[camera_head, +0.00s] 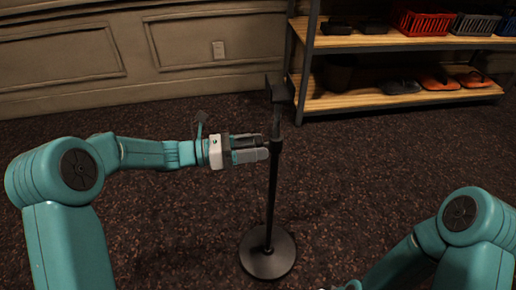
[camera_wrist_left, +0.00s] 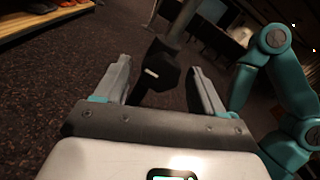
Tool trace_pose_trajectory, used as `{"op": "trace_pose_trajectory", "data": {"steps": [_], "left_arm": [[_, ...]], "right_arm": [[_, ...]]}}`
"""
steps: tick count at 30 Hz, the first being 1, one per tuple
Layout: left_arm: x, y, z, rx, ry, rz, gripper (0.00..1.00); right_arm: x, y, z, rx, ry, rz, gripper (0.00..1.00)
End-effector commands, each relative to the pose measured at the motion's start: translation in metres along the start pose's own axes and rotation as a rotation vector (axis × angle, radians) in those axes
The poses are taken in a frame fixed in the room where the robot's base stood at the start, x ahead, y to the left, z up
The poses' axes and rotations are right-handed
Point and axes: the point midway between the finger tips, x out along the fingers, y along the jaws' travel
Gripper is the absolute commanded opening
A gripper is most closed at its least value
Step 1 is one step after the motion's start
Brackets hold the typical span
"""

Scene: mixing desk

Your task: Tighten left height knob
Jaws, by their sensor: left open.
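A black stand with a slim pole (camera_head: 271,200) rises upright from a round base (camera_head: 267,254) on the floor. A dark bracket (camera_head: 279,90) sits at its top. My left gripper (camera_head: 264,148) points right, with its fingertips at the upper pole, near the collar (camera_head: 275,146). In the left wrist view a dark faceted knob (camera_wrist_left: 160,74) with a pale glint lies between the spread fingers of my left gripper (camera_wrist_left: 158,68), with gaps on both sides. The knob is hard to make out in the head view.
A metal rack with wooden shelves (camera_head: 345,101) stands behind to the right. It holds a red basket (camera_head: 424,22), a grey basket (camera_head: 474,23) and shoes (camera_head: 438,83). A panelled wall (camera_head: 190,35) runs along the back. The carpet around the stand is clear.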

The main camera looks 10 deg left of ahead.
Motion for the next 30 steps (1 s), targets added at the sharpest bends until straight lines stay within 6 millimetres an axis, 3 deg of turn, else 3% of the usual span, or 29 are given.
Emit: {"op": "trace_pose_trajectory", "data": {"steps": [4,12,13,17,18,23,30], "left_arm": [[0.010,0.000,0.000,-0.001,-0.001,-0.001,0.69],[0.012,0.000,0.000,0.000,-0.001,0.000,0.69],[0.012,0.000,0.000,0.000,-0.001,0.000,0.63],[0.012,0.000,0.000,0.000,-0.001,0.000,0.20],[0.012,0.000,0.000,0.000,-0.001,0.000,0.15],[0.011,0.000,-0.001,0.040,-0.001,0.000,0.15],[0.011,0.002,-0.003,0.358,-0.001,0.000,0.14]], "right_arm": [[0.003,0.001,0.000,0.000,0.000,0.000,0.39],[0.002,0.001,0.000,0.000,0.000,0.000,0.39],[0.002,0.001,0.000,0.000,0.000,0.000,0.39],[0.002,0.001,0.000,0.000,0.000,0.000,0.39],[0.002,0.001,0.000,0.000,0.000,0.000,0.39],[0.004,0.002,0.000,0.001,0.001,0.000,0.39],[0.018,0.009,-0.004,0.009,0.009,0.001,0.39]]}}
